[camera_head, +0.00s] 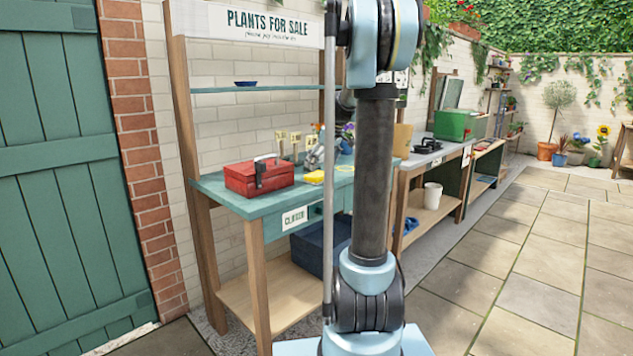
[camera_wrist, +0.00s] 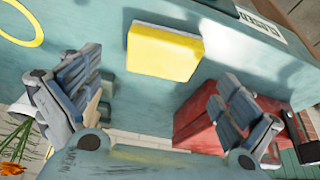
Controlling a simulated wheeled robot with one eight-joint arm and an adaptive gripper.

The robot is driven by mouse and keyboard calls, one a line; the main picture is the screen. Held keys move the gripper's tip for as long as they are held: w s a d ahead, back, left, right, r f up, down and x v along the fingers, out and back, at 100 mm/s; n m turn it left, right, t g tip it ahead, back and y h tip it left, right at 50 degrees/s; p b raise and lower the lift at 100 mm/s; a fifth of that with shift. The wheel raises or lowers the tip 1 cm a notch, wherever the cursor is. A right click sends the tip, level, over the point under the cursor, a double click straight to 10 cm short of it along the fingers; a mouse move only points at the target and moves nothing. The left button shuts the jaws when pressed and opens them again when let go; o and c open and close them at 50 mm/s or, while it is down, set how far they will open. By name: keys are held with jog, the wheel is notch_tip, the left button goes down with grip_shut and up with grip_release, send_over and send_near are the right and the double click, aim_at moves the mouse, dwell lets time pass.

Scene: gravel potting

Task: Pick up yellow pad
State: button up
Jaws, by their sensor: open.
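The yellow pad (camera_head: 314,177) lies on the teal tabletop (camera_head: 222,190) of the sales stand, just right of the red toolbox. In the wrist view the yellow pad (camera_wrist: 163,48) is a thick, rounded-edged block near the top middle. My gripper (camera_wrist: 160,75) is open, one finger to the pad's left and one to its right in that view, with nothing held. The fingers appear apart from the pad; their exact height above it is hard to tell. In the head view my gripper (camera_head: 314,158) shows small, above and behind the pad, partly behind my arm.
The red toolbox (camera_head: 259,177) stands close on the pad's left; in the wrist view it (camera_wrist: 205,122) sits behind my right-hand finger. Price markers (camera_head: 287,143) and flowers stand at the back. A yellow ring (camera_wrist: 40,35) lies in the wrist view's upper left.

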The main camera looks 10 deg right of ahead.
aim_at(318, 174)
jog(key=shift+s+x, duration=0.2)
jog(key=shift+x, duration=2.05)
jog(key=c, duration=1.2)
